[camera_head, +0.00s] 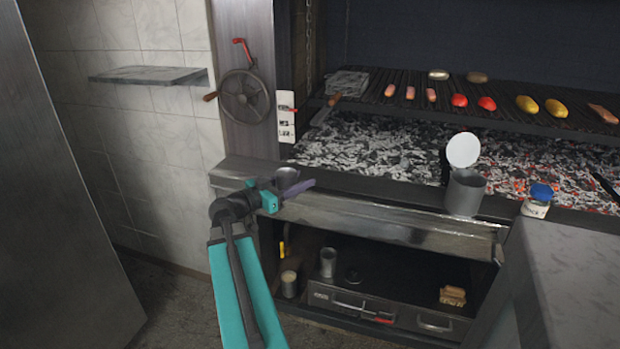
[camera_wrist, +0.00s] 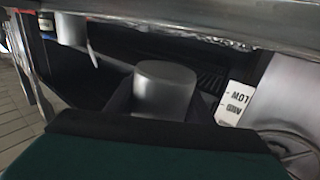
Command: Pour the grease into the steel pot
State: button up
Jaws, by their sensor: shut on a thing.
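My gripper (camera_head: 296,190) is shut on a small grey metal cup (camera_head: 286,174), held above the left part of the grill's front ledge. The cup also shows as a plain grey cylinder between the fingers in the wrist view (camera_wrist: 165,92). I cannot see grease in it. The steel pot (camera_head: 465,193) stands upright on the ledge, well to the right of my gripper. Its round pale lid (camera_head: 462,150) is raised at the back. The pot also shows at the upper left of the wrist view (camera_wrist: 72,28), which is turned upside down.
A blue-capped jar (camera_head: 536,201) stands right of the pot, beside a grey counter (camera_head: 580,265). Sausages and vegetables lie on the grate (camera_head: 400,92) above the coals. Metal cups (camera_head: 328,262) stand in the shelf below. The ledge between cup and pot looks clear.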

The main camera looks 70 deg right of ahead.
jog(key=w+a+f+n+t+h, duration=0.1)
jog(key=w+a+f+n+t, duration=0.15)
jog(key=w+a, duration=0.7)
jog(key=w+a+f+n+t, duration=0.2)
jog(key=w+a+t, duration=0.2)
jog(key=w+a, duration=0.5)
jog(key=w+a+f+n+t+h, duration=0.15)
jog(key=w+a+t, duration=0.25)
jog(key=w+a, duration=0.5)
jog(key=w+a+f+n+t+y, duration=0.1)
jog(key=w+a+f+n+t, duration=0.1)
jog(key=a, duration=0.9)
jog(key=w+a+f+n+t+y, duration=0.1)
jog(key=w+a+f+n+t, duration=0.1)
jog(key=a, duration=1)
jog(key=w+a+f+n+t+y, duration=0.2)
jog(key=w+a+t, duration=0.3)
jog(key=a, duration=0.7)
jog(key=shift+w+f+n, duration=0.15)
jog(key=shift+w+n, duration=0.15)
jog(key=shift+n, duration=0.4)
jog(key=shift+d, duration=0.1)
